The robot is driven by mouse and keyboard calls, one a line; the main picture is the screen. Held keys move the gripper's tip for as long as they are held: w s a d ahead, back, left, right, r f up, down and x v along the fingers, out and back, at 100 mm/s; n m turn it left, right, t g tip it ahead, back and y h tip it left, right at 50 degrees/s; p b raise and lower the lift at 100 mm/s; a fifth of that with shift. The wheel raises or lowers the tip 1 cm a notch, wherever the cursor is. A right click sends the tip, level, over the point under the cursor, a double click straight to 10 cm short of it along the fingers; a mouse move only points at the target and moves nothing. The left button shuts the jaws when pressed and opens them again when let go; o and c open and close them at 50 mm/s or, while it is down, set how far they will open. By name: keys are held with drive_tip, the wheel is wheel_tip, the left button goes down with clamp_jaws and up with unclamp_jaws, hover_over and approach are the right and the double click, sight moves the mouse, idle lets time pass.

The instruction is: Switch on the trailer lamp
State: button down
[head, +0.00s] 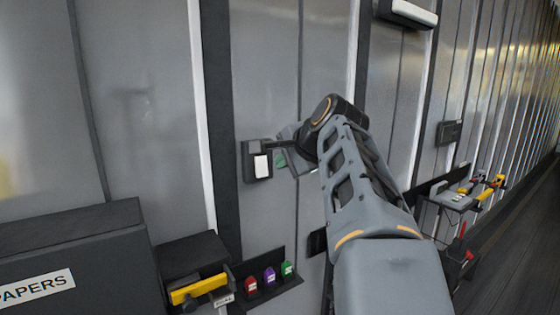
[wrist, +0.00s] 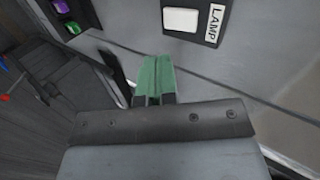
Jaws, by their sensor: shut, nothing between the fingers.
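The lamp switch is a dark box with a white rocker (head: 260,166) on the grey wall, left of my gripper in the head view. In the wrist view its dark plate (wrist: 206,40) carries a white rocker (wrist: 181,20) and a "LAMP" label (wrist: 214,22). My gripper (head: 281,158) is right beside the switch, partly hidden by my own wrist. In the wrist view its green fingertips (wrist: 157,70) are shut and empty, with wall showing between them and the plate. Whether the rocker is pressed, I cannot tell. A white bar fixture (head: 410,12), perhaps the lamp, is high on the wall.
Below the switch, a dark rack holds red (head: 251,286), purple (head: 269,276) and green (head: 288,270) tags. A yellow-handled item (head: 198,288) and a dark "PAPERS" box (head: 70,250) stand at left. A shelf (head: 452,200) with tools projects at right. Wall around the switch is clear.

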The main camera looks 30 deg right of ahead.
drive_tip(key=s+a+f+n+g, duration=0.2)
drive_tip(key=s+a+f+n, duration=0.2)
drive_tip(key=f, duration=0.6)
drive_tip(key=s+a+f+n+g, duration=0.2)
drive_tip(key=a+f+n, duration=0.4)
drive_tip(key=f, duration=0.4)
drive_tip(key=s+a+f+n+g, duration=0.2)
drive_tip(key=s+a+f+n, duration=0.3)
drive_tip(key=f, duration=0.6)
drive_tip(key=shift+s+a+n+g, duration=0.2)
drive_tip(key=shift+s+n+g, duration=0.1)
drive_tip(key=shift+n, duration=0.7)
drive_tip(key=shift+d+r, duration=0.1)
drive_tip(key=shift+d, duration=0.05)
